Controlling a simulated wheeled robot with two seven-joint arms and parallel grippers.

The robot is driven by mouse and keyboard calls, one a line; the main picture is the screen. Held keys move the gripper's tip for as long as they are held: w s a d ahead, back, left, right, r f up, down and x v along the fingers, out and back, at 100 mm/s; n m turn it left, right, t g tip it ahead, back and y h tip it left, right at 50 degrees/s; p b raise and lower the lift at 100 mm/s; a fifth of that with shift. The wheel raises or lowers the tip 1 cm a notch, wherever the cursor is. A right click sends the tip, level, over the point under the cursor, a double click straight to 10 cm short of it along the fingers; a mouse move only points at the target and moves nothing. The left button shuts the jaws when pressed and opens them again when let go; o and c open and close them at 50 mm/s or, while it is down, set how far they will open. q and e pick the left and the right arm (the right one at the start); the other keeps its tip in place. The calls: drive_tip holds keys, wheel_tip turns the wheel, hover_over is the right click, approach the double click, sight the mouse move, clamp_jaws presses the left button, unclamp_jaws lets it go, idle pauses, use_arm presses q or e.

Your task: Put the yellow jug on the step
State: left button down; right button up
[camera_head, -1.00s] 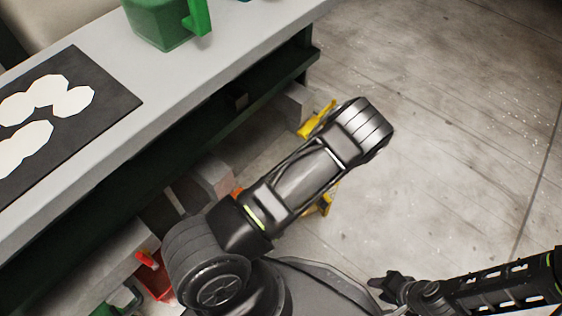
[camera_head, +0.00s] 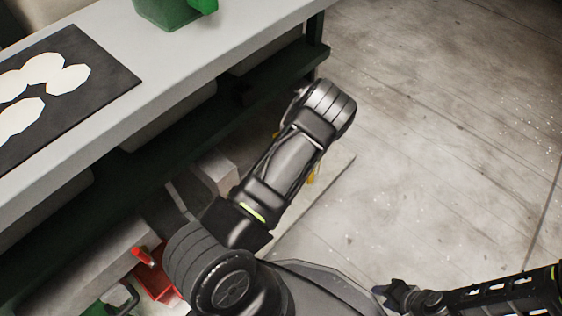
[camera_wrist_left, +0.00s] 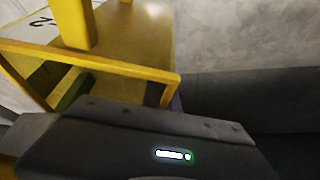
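A yellow thing, which I take to be the yellow jug, shows in the head view only as small patches (camera_head: 312,174) beside and behind my left forearm. In the left wrist view yellow walls and bars (camera_wrist_left: 125,40) fill the upper left, close to the dark gripper body. My left gripper is hidden behind its arm in the head view, and its fingertips are not clear in the wrist view. I cannot tell whether it grips the yellow thing. My right gripper (camera_head: 384,297) looks open and empty over the floor at the lower right. I cannot make out the step.
A grey-topped bench (camera_head: 200,65) with a dark green frame runs along the left. A green jug (camera_head: 168,10) and a black mat (camera_head: 120,85) with white pieces are on it. Grey blocks and a red container (camera_head: 152,272) are low beneath it. The floor at right is clear.

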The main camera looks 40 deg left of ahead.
use_arm(q)
drive_tip(key=shift+f+b, duration=0.85)
drive_tip(key=shift+f, duration=0.85)
drive_tip(key=shift+f, duration=0.2)
drive_tip(key=c, duration=1.6)
unclamp_jaws()
drive_tip(key=shift+c, duration=0.2)
drive_tip(key=shift+r, duration=0.1)
